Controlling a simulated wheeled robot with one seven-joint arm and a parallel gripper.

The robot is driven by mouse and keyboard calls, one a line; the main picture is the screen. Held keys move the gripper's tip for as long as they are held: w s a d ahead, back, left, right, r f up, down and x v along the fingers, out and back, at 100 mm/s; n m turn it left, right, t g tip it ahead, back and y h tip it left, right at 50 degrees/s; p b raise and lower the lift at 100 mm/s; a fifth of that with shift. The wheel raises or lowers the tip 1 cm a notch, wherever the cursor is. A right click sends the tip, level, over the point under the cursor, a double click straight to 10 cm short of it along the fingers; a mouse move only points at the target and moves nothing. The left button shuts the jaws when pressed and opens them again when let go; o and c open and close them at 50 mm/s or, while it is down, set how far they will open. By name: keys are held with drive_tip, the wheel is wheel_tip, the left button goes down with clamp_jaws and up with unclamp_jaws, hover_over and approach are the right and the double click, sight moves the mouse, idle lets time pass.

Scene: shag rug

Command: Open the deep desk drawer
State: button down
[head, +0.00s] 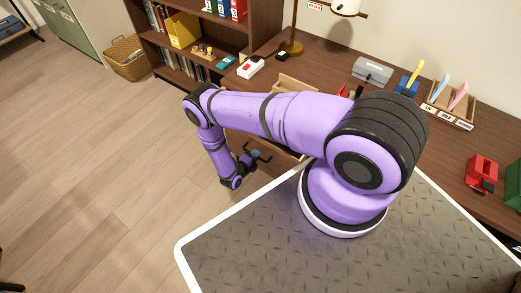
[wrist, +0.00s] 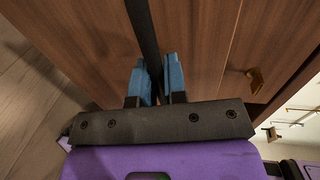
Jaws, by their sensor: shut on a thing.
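In the wrist view, my gripper (wrist: 157,80) has its two blue fingertips closed on a long dark bar-like handle (wrist: 143,30). The handle runs across a brown wood front (wrist: 195,40), which looks like the desk drawer's front. The wood shows on both sides of the bar. In the head view, my gripper (head: 257,155) is low at the front of the desk (head: 335,55), at a dark handle. My purple arm hides much of the desk front there. How far the drawer stands out cannot be told.
A small brass-coloured pull (wrist: 255,80) sits to the right in the wrist view. The wood floor (head: 110,170) left of my gripper is clear. A bookshelf (head: 205,40) and a wicker basket (head: 126,57) stand farther back.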

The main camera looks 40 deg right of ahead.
drive_tip(key=f+v, duration=0.2)
drive_tip(key=v, duration=0.8)
drive_tip(key=a+f+v, duration=0.1)
drive_tip(key=f+v, duration=0.1)
drive_tip(key=v, duration=0.8)
drive_tip(key=shift+a+f, duration=0.1)
drive_tip(key=c, duration=1.2)
unclamp_jaws()
drive_tip(key=shift+s, duration=0.1)
drive_tip(key=v, duration=1)
drive_tip(key=shift+a, duration=0.4)
